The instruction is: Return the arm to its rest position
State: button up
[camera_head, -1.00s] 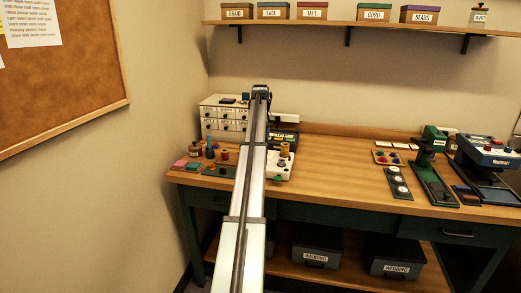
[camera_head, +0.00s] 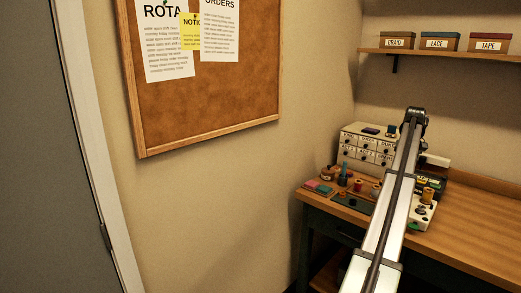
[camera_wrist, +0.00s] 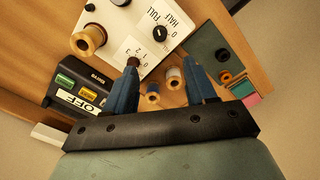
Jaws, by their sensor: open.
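My arm (camera_head: 397,190) reaches over the left part of the table (camera_head: 470,228) in the head view; my gripper is hidden there. In the wrist view my gripper (camera_wrist: 161,64) is open, its two blue fingers apart with nothing held between them. Beyond the fingers are a white panel (camera_wrist: 133,40) with a black dial and "FULL" and "HALF" marks, and small spools (camera_wrist: 174,78) near the right finger. A brown spool (camera_wrist: 88,40) is at the panel's left.
A dark box (camera_wrist: 82,84) labelled "OFF" lies left of the fingers. A white drawer cabinet (camera_head: 366,146) stands behind the arm. Several spools and pink and teal blocks (camera_head: 318,187) sit on the table's left end. A wall with a cork board (camera_head: 205,100) and a grey door (camera_head: 45,150) are left.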

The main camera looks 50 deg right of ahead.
jog(key=shift+w+f, duration=0.1)
